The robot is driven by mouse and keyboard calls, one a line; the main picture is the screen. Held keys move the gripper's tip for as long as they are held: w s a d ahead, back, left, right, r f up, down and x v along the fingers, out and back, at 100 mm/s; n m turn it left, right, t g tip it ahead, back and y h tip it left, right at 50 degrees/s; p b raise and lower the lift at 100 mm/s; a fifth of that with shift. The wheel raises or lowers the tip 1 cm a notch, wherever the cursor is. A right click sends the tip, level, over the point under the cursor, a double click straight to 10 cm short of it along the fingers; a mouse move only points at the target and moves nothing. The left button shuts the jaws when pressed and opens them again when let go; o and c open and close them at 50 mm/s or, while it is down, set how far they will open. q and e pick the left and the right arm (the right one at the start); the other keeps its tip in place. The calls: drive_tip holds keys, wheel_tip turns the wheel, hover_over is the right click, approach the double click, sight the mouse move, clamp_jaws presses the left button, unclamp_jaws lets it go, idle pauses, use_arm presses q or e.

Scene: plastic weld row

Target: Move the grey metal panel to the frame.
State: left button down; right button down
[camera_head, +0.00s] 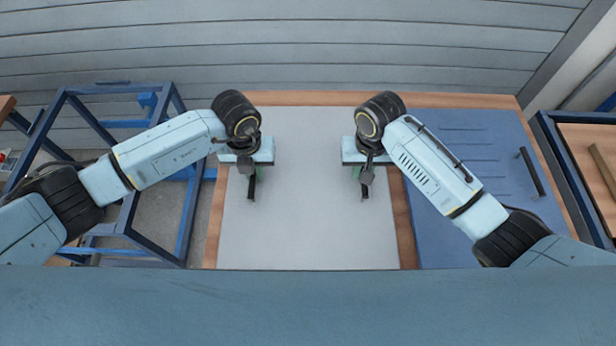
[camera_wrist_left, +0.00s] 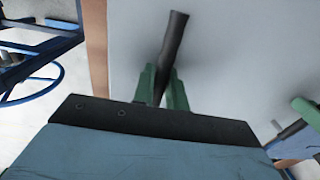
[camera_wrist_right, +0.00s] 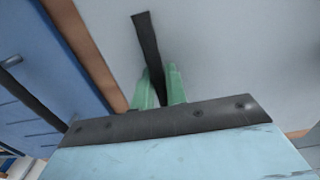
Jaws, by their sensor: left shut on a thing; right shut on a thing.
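The grey metal panel (camera_head: 308,220) lies flat on the wood-edged table in front of me. It has two black bar handles. My left gripper (camera_head: 252,174) is shut on the left handle (camera_wrist_left: 174,42), which runs between its green fingers. My right gripper (camera_head: 364,174) is shut on the right handle (camera_wrist_right: 149,45) in the same way. An open blue metal frame (camera_head: 185,215) stands on the floor to the left of the table. My left forearm hides part of it.
A blue panel (camera_head: 465,150) with a black handle (camera_head: 532,172) lies on the table to the right of the grey one. Another blue-framed stand with a wooden top (camera_head: 590,165) is at the right edge. A grey slatted wall (camera_head: 300,50) closes the back.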

use_arm(q)
drive_tip(key=shift+r, duration=0.2)
use_arm(e)
drive_tip(key=shift+r, duration=0.15)
